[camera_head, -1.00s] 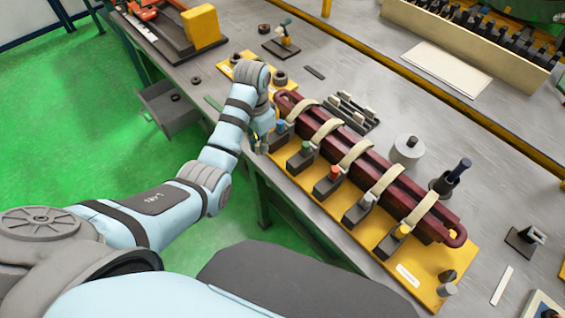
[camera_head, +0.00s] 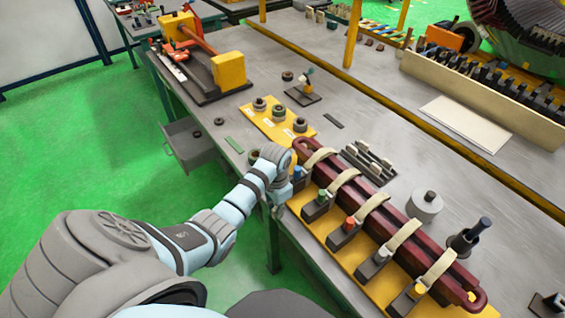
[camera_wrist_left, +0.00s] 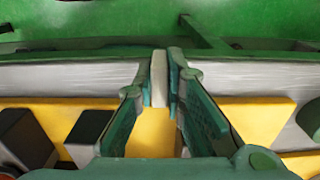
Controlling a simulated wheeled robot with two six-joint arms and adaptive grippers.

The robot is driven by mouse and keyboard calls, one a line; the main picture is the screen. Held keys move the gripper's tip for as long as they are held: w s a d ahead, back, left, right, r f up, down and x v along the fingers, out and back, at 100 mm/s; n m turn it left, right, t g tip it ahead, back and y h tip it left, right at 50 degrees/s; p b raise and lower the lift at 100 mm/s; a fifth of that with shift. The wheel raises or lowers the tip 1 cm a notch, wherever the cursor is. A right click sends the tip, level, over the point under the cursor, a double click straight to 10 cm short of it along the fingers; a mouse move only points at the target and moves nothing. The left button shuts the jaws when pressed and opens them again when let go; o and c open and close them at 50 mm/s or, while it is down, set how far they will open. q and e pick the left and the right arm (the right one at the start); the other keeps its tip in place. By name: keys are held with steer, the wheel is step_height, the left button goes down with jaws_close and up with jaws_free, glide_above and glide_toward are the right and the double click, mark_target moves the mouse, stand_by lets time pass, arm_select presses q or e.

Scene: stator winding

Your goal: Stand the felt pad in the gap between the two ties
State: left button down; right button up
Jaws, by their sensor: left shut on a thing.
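A dark red coil (camera_head: 357,190) lies on a yellow board (camera_head: 351,261), with several cream ties around it, such as one tie (camera_head: 345,179) and the tie beside it (camera_head: 374,203). My left gripper (camera_head: 279,207) is low beside the coil's far left end, near the table edge. In the left wrist view its green fingers (camera_wrist_left: 160,85) are shut on a thin whitish pad (camera_wrist_left: 159,78), which stands upright between the fingertips. The head view does not show the pad clearly. My right gripper is in neither view.
Blocks with coloured caps, such as the red one (camera_head: 346,233), line the board's near side. A round grey weight (camera_head: 424,206) and a slotted dark rack (camera_head: 368,162) stand behind the coil. A small yellow plate (camera_head: 270,128) with rings lies beyond it.

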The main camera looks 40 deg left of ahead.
arm_select(q)
steer(key=shift+f, duration=0.1)
steer(key=c, duration=1.7)
jaws_free()
steer(key=shift+o, duration=0.2)
